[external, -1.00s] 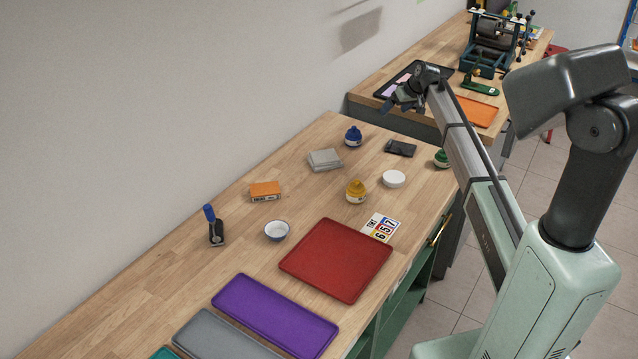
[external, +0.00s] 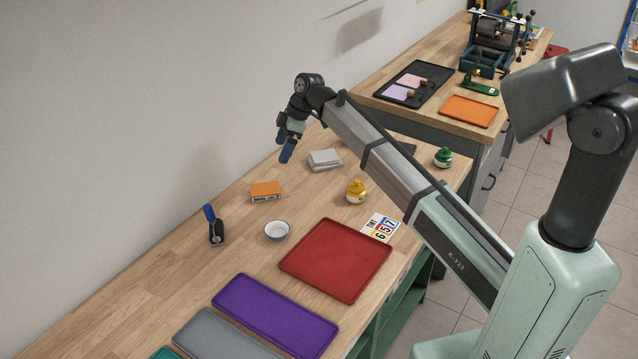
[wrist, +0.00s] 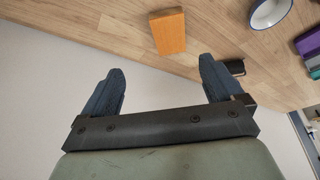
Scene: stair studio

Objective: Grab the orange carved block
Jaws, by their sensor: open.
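The orange carved block (external: 265,189) lies on the wooden table towards its wall side, with an orange top and a paler side edge in the external view. In the wrist view the orange block (wrist: 168,32) shows its flat orange face beyond the fingers, in the gap between them. My gripper (external: 286,152) hangs in the air above the table, up and right of the block in the external view. Its two blue fingers are spread and empty in the wrist view (wrist: 160,82). Nothing touches the block.
A grey stack (external: 325,160) and a yellow bottle (external: 356,191) are to the right. Red (external: 336,260) and purple (external: 275,315) trays lie nearer. Bare wood surrounds the block.

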